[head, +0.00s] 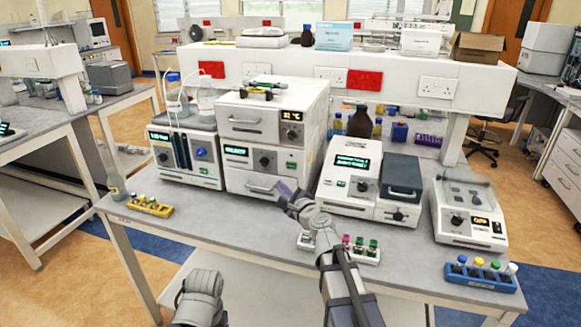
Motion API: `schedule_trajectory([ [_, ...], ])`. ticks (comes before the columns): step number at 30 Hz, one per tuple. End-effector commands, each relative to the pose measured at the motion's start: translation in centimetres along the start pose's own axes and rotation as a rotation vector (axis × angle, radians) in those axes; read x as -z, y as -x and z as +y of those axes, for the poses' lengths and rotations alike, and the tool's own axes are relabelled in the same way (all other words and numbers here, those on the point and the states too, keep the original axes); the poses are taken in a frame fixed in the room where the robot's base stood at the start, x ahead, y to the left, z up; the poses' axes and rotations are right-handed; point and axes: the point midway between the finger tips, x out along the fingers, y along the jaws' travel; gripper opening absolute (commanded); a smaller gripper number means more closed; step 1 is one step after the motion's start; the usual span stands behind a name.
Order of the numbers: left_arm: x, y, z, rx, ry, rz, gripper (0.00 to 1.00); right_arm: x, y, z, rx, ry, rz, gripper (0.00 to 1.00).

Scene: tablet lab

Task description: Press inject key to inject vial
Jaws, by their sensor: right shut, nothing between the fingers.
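My right arm reaches up from the bottom middle. Its gripper (283,189) is shut and empty, in front of the lower part of a white stacked instrument (272,135) with handled drawers, knobs and lit displays. Contact cannot be told. Only a link of my left arm shows at the bottom; its gripper is out of view. To the right stands a white instrument with a green-lit display (351,165). Vials stand in a yellow rack (146,206), a pale rack (366,256) and a blue rack (481,279). No key's label is legible, so the inject key cannot be picked out.
A pump-like unit (186,155) with tubing is left of the stack, and a white device (466,215) with an orange display is at the right. Bottles (360,122) stand under the shelf (440,78).

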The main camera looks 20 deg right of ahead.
Motion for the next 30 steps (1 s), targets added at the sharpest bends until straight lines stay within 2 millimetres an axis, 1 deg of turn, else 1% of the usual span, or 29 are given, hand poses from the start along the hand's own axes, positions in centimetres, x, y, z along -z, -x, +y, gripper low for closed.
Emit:
schedule_trajectory([
  [8,0.0,0.0,0.0,0.0,0.0,0.0,0.71,1.1,-1.6,-1.1,0.001,0.0,0.001,0.0],
  [18,0.0,0.0,0.0,0.0,0.0,0.0,0.71,3.4,-4.8,-3.5,0.001,0.0,0.001,0.0],
  [21,0.0,0.0,0.0,0.0,0.0,0.0,0.71,4.0,-5.5,-4.0,0.001,0.001,0.001,0.0],
  [25,0.0,0.0,0.0,0.0,0.0,0.0,0.71,4.3,-6.0,-4.3,0.0,0.001,0.0,0.0],
  [30,0.0,0.0,0.0,0.0,0.0,0.0,0.71,4.4,-6.0,-4.4,-0.001,0.001,0.0,0.0],
])
